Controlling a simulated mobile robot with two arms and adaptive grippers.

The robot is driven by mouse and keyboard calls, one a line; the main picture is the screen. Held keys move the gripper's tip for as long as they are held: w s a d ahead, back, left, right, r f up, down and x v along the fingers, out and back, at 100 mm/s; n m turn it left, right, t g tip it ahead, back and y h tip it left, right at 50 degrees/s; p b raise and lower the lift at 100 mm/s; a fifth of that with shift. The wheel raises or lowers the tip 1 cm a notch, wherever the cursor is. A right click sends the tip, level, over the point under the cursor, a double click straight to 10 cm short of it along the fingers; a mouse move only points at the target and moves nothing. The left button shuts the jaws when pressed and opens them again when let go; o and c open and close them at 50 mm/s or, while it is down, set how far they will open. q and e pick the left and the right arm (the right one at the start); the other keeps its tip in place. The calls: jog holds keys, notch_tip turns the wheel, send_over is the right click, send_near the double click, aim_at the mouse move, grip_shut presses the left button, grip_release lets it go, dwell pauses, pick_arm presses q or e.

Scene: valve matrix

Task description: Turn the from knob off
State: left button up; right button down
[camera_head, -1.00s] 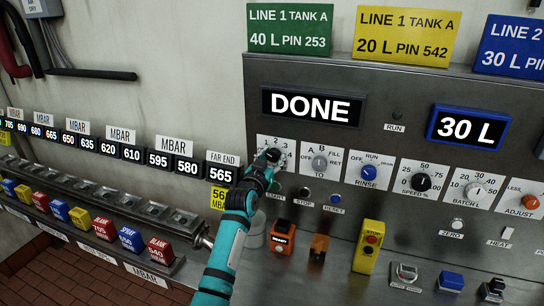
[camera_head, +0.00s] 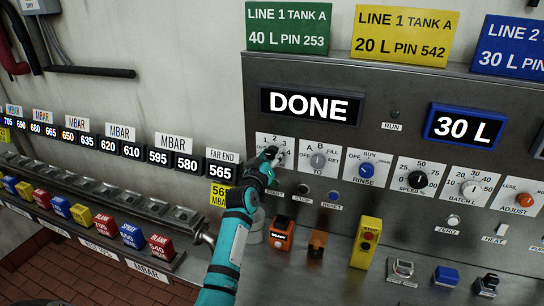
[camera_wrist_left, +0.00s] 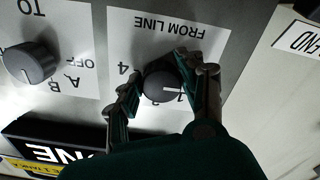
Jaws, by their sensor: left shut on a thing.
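The FROM LINE knob (camera_wrist_left: 160,86) is a dark round knob on a white plate (camera_wrist_left: 137,30) in the left wrist view, which shows the panel upside down. My left gripper (camera_wrist_left: 163,92) is shut on the knob, one finger on each side. The knob's white mark points to the right in that view. The finger there hides the label it points at; the 4 lies on the opposite side. In the head view, my left gripper (camera_head: 266,158) covers most of the knob and part of its plate (camera_head: 270,140). My right gripper is not in view.
The TO knob (camera_head: 318,161) sits close beside, with the blue RINSE knob (camera_head: 367,170) further right. Small buttons and an orange switch box (camera_head: 281,234) are below. The display (camera_head: 311,105) above reads DONE. A rail with coloured tags (camera_head: 104,226) runs left.

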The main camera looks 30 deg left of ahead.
pick_arm(q)
jog(key=shift+f, duration=0.1)
jog(key=o, duration=1.1)
jog(key=shift+o, duration=0.2)
jog(key=v, duration=1.2)
jog(key=shift+s, duration=0.1)
